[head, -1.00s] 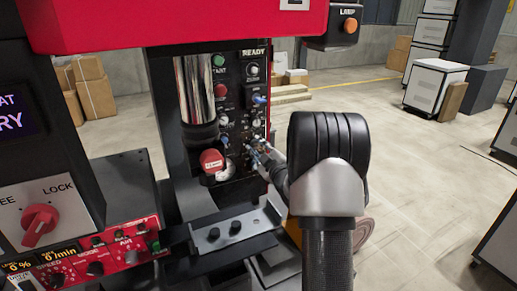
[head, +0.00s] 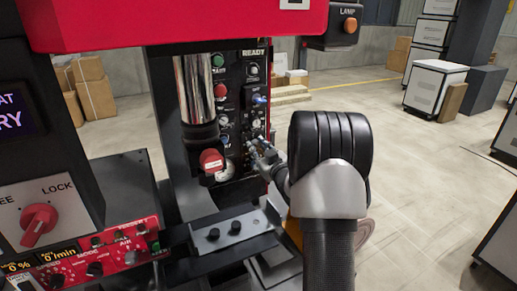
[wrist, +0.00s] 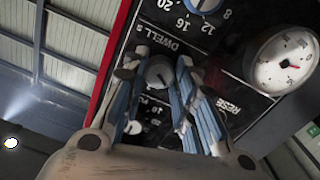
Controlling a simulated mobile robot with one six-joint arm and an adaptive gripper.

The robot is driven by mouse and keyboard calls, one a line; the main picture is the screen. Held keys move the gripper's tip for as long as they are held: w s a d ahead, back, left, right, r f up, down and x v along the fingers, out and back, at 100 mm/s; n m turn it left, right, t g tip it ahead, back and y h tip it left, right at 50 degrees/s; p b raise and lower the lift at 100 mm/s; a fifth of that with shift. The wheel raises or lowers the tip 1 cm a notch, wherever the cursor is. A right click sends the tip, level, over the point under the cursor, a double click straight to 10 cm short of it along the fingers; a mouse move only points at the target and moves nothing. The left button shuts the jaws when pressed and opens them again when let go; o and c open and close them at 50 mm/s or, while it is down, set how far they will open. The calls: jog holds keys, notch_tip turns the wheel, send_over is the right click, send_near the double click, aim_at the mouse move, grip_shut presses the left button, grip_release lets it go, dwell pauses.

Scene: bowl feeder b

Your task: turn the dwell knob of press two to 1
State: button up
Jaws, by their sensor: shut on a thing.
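The dwell knob (wrist: 160,73) is a round grey knob under the DWELL S label on the black panel of the press. My gripper (wrist: 158,66) is shut on it, with its blue-grey fingers on either side of the knob. The fingers hide part of the knob and the scale around it, so I cannot read its setting. In the head view my gripper (head: 262,155) reaches the lower right side of the black control panel (head: 237,105), and the knob is hidden behind it.
A white pressure gauge (wrist: 285,60) sits right of the knob in the wrist view. Another knob (wrist: 203,4) with a numbered scale is above it. In the head view a red button (head: 211,160) is left of my gripper, and a metal bracket (head: 225,232) is below.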

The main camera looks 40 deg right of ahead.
jog(key=shift+m, duration=1.2)
jog(key=o, duration=1.1)
jog(key=v, duration=1.2)
jog(key=shift+r, duration=0.15)
